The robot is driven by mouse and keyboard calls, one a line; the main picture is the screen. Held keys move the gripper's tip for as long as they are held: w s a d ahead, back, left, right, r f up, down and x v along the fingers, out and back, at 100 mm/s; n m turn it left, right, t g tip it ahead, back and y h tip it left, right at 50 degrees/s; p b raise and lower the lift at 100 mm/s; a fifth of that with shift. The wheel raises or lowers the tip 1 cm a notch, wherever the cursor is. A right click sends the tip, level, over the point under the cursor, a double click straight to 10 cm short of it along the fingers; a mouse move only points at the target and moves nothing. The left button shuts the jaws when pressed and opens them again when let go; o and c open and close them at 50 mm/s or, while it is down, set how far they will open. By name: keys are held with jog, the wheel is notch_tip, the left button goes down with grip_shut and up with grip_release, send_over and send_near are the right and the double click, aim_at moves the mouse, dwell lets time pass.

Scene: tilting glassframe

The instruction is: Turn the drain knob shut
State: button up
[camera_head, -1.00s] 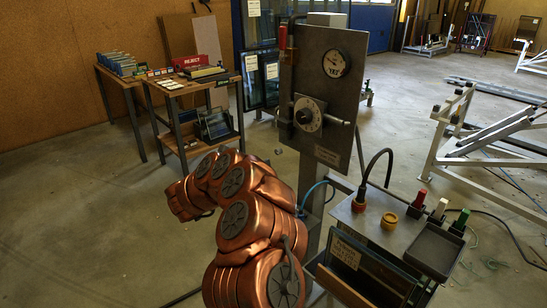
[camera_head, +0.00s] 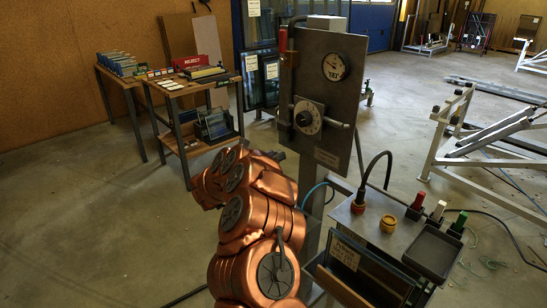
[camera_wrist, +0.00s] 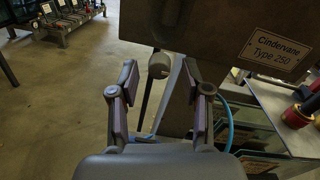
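A small grey round knob (camera_wrist: 158,64) on the end of a short stem shows below the lower edge of the upright grey panel (camera_wrist: 215,30) in the wrist view. It looks like the drain knob, but I see no label on it. My gripper (camera_wrist: 159,80) is open, its two fingers apart, with the knob in line with the gap between them. The knob appears just beyond the fingertips; I cannot tell how far. In the head view, the panel (camera_head: 350,105) stands beyond my copper arm, and I cannot make out the knob clearly there.
The panel carries a gauge (camera_head: 334,67), a dial with a cross handle (camera_head: 308,117) and a red-handled lever (camera_head: 283,40). A bench (camera_head: 366,232) with capped fittings and a dark tray (camera_head: 433,252) stands at right. A blue hose (camera_wrist: 230,125) runs right of the gripper.

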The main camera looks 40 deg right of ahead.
grip_shut()
jog(key=shift+f+n+b, duration=0.15)
jog(key=shift+n+b, duration=0.15)
jog(key=shift+b, duration=0.55)
jog(key=shift+r+n+g+y+p, duration=0.15)
jog(key=shift+n+p, duration=0.2)
jog(key=shift+n, duration=2.4)
jog(key=shift+r+n+g+y+p, duration=0.1)
jog(key=shift+n+g+p, duration=0.15)
jog(key=shift+n, duration=2.55)
jog(key=shift+r+n+g+y+p, duration=0.15)
jog(key=shift+n+p, duration=0.25)
jog(key=shift+n, duration=2.35)
